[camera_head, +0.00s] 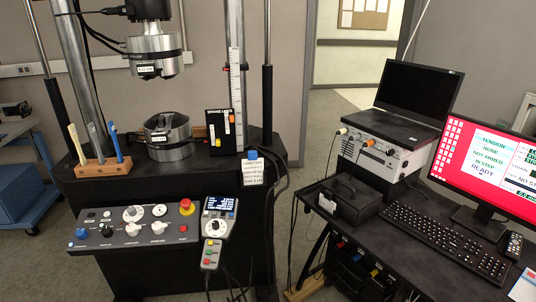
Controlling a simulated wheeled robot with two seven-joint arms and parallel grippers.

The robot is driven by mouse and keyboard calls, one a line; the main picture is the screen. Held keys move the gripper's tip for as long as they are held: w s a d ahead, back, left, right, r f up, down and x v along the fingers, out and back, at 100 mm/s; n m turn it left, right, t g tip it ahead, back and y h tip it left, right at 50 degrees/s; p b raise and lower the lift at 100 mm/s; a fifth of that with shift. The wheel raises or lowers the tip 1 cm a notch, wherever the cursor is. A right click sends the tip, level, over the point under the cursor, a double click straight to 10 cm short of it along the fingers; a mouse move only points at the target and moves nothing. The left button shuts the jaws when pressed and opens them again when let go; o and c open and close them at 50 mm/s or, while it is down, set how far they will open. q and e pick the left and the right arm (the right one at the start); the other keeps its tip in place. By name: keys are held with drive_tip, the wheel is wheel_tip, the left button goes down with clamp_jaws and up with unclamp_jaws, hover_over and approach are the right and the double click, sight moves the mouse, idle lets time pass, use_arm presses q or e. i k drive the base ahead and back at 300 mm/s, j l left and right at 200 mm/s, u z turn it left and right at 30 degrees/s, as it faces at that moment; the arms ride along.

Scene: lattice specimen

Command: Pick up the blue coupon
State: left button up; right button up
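The blue coupon (116,144) is a slim upright strip at the right end of a small wooden rack (101,171). The rack sits on the dark machine table at the left. A grey coupon (97,141) stands in the middle of the rack and a cream coupon (76,144) stands at its left end, tilted to the left. The lower ends of the coupons are hidden in the rack. Neither of my grippers is in view.
A testing machine has an upper grip (155,58) above a lower grip (168,137), right of the rack. A control panel (135,228) with a red knob juts out in front. A desk with a laptop (418,92), monitor and keyboard (445,240) stands at right.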

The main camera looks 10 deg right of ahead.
sight(111, 124)
drive_tip(key=i+l, duration=0.45)
drive_tip(key=i+u, duration=0.25)
drive_tip(key=u, duration=0.15)
drive_tip(key=i+l+u, duration=0.1)
drive_tip(key=i+u, duration=0.25)
drive_tip(key=i+l+u, duration=0.1)
drive_tip(key=u, duration=0.3)
drive_tip(key=i+l+u, duration=0.35)
drive_tip(key=k+j, duration=0.05)
drive_tip(key=j, duration=0.05)
